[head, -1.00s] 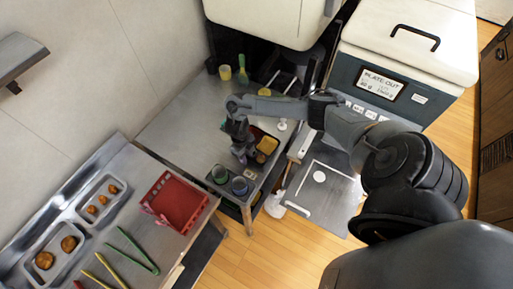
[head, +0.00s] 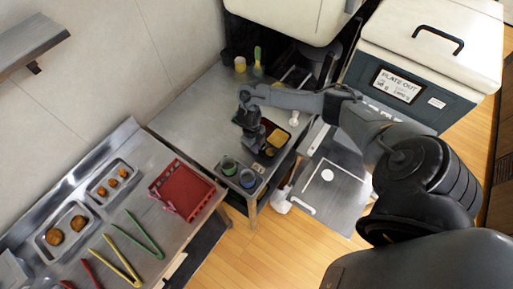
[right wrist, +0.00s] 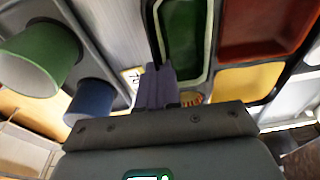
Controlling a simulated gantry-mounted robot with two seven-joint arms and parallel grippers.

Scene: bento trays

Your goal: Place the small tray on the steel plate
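The small tray (head: 268,150) is black with colored compartments and lies on the steel counter in the head view. In the right wrist view the small tray (right wrist: 206,90) shows green, red and yellow sections. My right gripper (head: 250,140) is at its left side in the head view. In the right wrist view my right gripper's fingers (right wrist: 158,88) are close together at the tray's rim, seemingly pinching it; the contact is partly hidden. The steel plate (head: 345,193), with a white outline and a white disc, lies to the right of the counter. My left gripper is not in view.
A green cup (head: 228,166) and a blue cup (head: 247,179) stand near the tray; the green cup (right wrist: 38,58) looms large in the wrist view. A red basket (head: 185,190), food trays and tongs sit on the left bench. A white PLATE OUT machine (head: 430,45) stands behind the plate.

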